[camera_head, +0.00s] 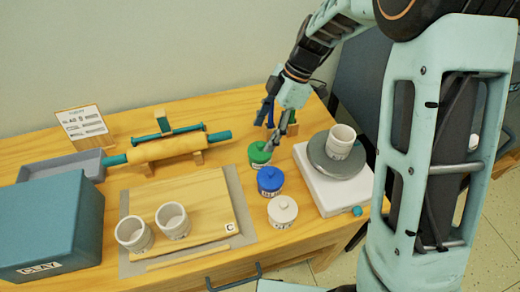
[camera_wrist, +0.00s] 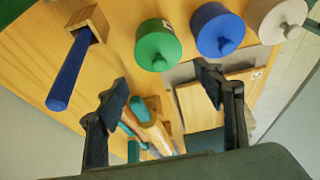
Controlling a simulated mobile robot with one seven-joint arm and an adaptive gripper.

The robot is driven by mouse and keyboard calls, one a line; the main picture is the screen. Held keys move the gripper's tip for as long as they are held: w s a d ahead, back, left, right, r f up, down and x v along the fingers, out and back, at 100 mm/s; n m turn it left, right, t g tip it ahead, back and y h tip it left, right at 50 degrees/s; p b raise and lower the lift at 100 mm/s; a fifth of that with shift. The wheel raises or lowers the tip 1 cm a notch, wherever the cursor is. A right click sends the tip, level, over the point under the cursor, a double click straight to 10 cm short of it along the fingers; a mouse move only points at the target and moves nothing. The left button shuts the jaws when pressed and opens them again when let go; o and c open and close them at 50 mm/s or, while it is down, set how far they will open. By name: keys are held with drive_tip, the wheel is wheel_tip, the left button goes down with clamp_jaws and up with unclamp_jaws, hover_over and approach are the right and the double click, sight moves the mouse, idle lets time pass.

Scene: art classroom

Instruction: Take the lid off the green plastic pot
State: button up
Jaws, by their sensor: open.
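The green plastic pot (camera_head: 259,153) stands on the wooden table behind the blue pot, with its round green lid on top. In the wrist view the green pot (camera_wrist: 158,45) shows from above, lid knob visible, just beyond the space between my fingers. My gripper (camera_head: 270,145) is beside and over the green pot's right edge in the head view, hiding a bit of it. In the wrist view my gripper (camera_wrist: 163,88) is open, with nothing between its fingers. I cannot tell whether a finger touches the lid.
The blue pot (camera_head: 270,180) and white pot (camera_head: 282,211) stand in a row in front. A turntable (camera_head: 322,158) with a cup is at right. A wooden block with tools is close behind my gripper. A board (camera_head: 190,205) with two cups and a rolling pin (camera_head: 165,150) are left.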

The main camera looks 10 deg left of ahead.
sight(260, 144)
drive_tip(key=x, duration=0.5)
drive_tip(key=shift+d+f, duration=0.1)
drive_tip(key=shift+f, duration=0.05)
drive_tip(key=shift+c, duration=0.2)
drive_tip(key=c, duration=0.6)
